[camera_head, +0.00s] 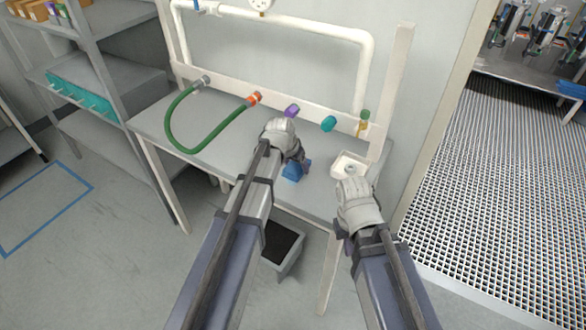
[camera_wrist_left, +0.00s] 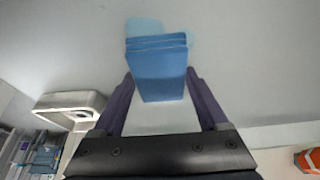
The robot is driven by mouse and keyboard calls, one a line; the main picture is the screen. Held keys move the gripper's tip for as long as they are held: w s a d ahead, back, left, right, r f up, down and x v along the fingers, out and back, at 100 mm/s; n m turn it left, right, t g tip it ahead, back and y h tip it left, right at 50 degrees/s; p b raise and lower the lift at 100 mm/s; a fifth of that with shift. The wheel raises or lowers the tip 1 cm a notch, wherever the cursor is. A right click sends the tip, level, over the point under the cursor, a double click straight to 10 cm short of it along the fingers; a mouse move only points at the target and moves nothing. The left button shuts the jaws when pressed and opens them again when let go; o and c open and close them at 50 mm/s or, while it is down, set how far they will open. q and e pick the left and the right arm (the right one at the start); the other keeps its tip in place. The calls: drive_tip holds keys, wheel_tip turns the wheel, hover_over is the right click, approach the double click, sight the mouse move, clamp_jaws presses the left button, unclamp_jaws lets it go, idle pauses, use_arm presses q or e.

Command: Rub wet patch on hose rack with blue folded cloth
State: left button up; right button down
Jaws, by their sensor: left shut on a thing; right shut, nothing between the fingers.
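The blue folded cloth (camera_head: 293,172) is over the grey top of the hose rack (camera_head: 213,163). My left gripper (camera_head: 296,160) is shut on it. In the left wrist view the cloth (camera_wrist_left: 160,75) sits between the two dark fingers, its far end against or just above the grey surface. A pale blue wet patch (camera_wrist_left: 144,26) shows just beyond the cloth's far edge, partly hidden by it. In the head view my left arm and the cloth hide the patch. My right gripper (camera_head: 349,186) is shut and empty near the rack's right front corner.
A green hose (camera_head: 190,150) loops over the rack's left part. Purple (camera_head: 292,111), teal (camera_head: 328,123) and orange (camera_head: 254,98) fittings line the back. A small white tray (camera_head: 350,167) stands beside my right gripper. A dark-topped bin (camera_head: 290,262) is below.

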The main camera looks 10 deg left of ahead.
sight(283, 188)
use_arm(q)
drive_tip(key=shift+w+d, duration=0.2)
drive_tip(key=shift+w, duration=0.3)
drive_tip(key=shift+s+f, duration=0.1)
drive_tip(key=shift+s, duration=0.1)
drive_tip(key=shift+s+a, duration=0.3)
drive_tip(key=shift+s, duration=0.5)
drive_tip(key=shift+s+a, duration=0.3)
drive_tip(key=shift+s, duration=0.45)
drive_tip(key=shift+s, duration=0.1)
drive_tip(key=shift+s+a, duration=0.3)
drive_tip(key=shift+s, duration=0.45)
drive_tip(key=shift+s+a, duration=0.25)
drive_tip(key=shift+s, duration=0.45)
drive_tip(key=shift+s+a, duration=0.3)
drive_tip(key=shift+s, duration=0.55)
drive_tip(key=shift+s+a, duration=0.25)
drive_tip(key=shift+s, duration=0.55)
